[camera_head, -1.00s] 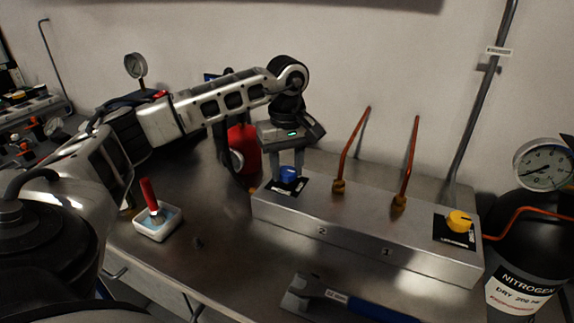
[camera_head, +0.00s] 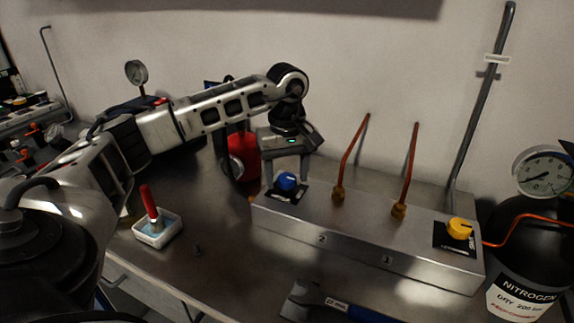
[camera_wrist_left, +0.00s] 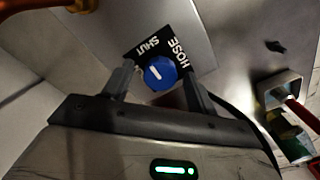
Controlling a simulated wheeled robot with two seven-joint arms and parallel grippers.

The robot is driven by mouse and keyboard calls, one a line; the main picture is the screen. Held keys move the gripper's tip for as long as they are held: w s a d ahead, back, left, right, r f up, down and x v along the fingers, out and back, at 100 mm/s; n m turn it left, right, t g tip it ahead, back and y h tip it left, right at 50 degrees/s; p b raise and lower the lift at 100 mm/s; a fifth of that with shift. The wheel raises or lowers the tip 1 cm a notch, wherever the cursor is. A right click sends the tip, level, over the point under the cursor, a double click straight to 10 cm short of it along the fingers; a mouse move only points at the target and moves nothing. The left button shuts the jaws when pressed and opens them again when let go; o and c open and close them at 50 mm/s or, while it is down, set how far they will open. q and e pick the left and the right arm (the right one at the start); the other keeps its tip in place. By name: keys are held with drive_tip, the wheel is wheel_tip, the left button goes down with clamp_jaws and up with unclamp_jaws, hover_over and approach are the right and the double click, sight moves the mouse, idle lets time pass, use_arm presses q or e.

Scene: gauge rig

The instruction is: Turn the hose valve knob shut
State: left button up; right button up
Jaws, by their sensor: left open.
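The blue hose valve knob (camera_head: 286,181) sits on top of the left end of the metal manifold block (camera_head: 345,217). In the left wrist view the knob (camera_wrist_left: 160,73) shows a short white mark pointing up and left, roughly toward the word SHUT on its black HOSE label (camera_wrist_left: 147,46). My left gripper (camera_head: 286,185) is above the knob and open, one finger on each side. In the left wrist view a gap shows between the knob and the fingers (camera_wrist_left: 160,76). My right gripper is not in view.
A yellow knob (camera_head: 460,228) is at the block's right end, with two copper tubes (camera_head: 350,160) (camera_head: 407,170) between. A blue-handled tool (camera_head: 345,306) lies in front. A white tray (camera_head: 158,232) with a red-handled item stands left. A nitrogen cylinder (camera_head: 520,285) is at right.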

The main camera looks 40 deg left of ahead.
sight(287, 177)
use_arm(q)
wheel_tip(287, 177, up, 7)
drive_tip(key=shift+r, duration=0.2)
wheel_tip(287, 177, up, 9)
drive_tip(key=p, duration=0.2)
drive_tip(key=shift+f+p, duration=0.2)
drive_tip(key=shift+p, duration=0.15)
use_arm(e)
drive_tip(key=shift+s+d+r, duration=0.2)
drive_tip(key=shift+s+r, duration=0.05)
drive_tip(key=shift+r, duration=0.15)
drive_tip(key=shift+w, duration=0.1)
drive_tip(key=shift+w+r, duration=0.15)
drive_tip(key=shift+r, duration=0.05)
